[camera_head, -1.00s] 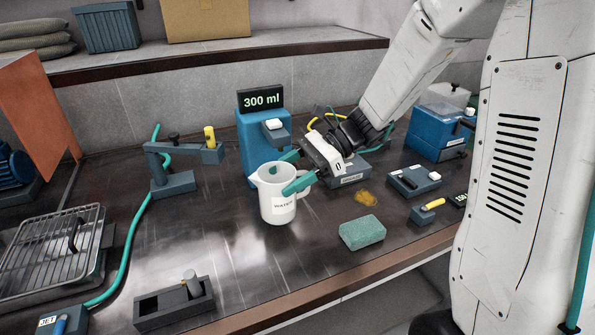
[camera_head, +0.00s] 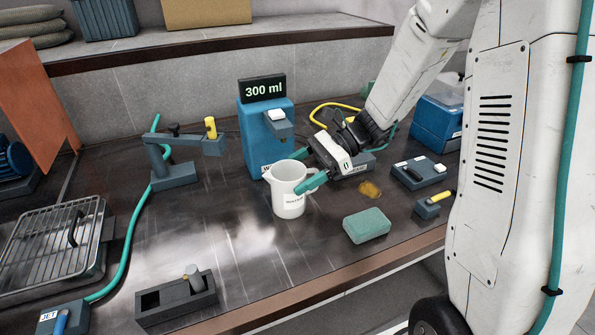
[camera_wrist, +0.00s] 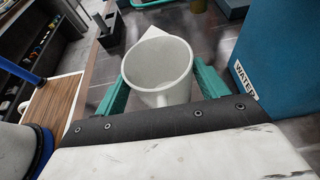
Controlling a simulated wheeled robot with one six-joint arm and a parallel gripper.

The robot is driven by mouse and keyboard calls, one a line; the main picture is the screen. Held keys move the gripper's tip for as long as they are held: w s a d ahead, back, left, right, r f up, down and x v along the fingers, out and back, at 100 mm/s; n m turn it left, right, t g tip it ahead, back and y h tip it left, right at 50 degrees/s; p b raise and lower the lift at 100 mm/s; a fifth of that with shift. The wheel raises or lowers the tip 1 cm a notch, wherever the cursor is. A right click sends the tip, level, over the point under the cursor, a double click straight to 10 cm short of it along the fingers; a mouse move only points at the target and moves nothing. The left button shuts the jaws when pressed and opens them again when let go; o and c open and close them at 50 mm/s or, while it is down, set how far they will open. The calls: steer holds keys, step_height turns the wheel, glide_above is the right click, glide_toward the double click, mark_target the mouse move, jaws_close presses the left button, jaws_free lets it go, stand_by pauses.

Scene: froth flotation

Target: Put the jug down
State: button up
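My gripper (camera_head: 303,171) comes from the right, with one teal finger on each side of the jug. In the wrist view the jug (camera_wrist: 158,72) sits between the teal fingers, its rim open toward me and its inside looking empty. The fingers appear closed on its sides. I cannot tell whether its base touches the bench.
The dispenser (camera_head: 258,140) stands behind the jug under a "300 ml" display (camera_head: 262,88). A green sponge (camera_head: 367,225) lies to the right near the front edge, with a brown spot (camera_head: 370,190) behind it. A dark holder (camera_head: 176,300) is front left. The dark bench (camera_head: 225,235) between is clear.

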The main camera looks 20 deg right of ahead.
steer(key=shift+o, duration=0.5)
steer(key=shift+r, duration=0.1)
steer(key=shift+d+r, duration=0.1)
steer(key=shift+r, duration=0.05)
steer(key=s+v, duration=0.1)
steer(key=v, duration=1)
steer(key=s+a+r+n+g+h, duration=0.1)
steer(key=s+a+r+n+h, duration=0.1)
steer(key=s+a+n+h, duration=0.3)
steer(key=s+r+n+g+h, duration=0.1)
steer(key=s+r+n+h, duration=0.15)
steer(key=s, duration=0.45)
steer(key=s+d+r+n+t+h, duration=0.1)
steer(key=s+n+t+h, duration=0.3)
steer(key=s+n, duration=0.6)
steer(key=shift+s+d+h, duration=0.2)
steer(key=shift+d+h, duration=0.5)
steer(key=shift+h, duration=0.25)
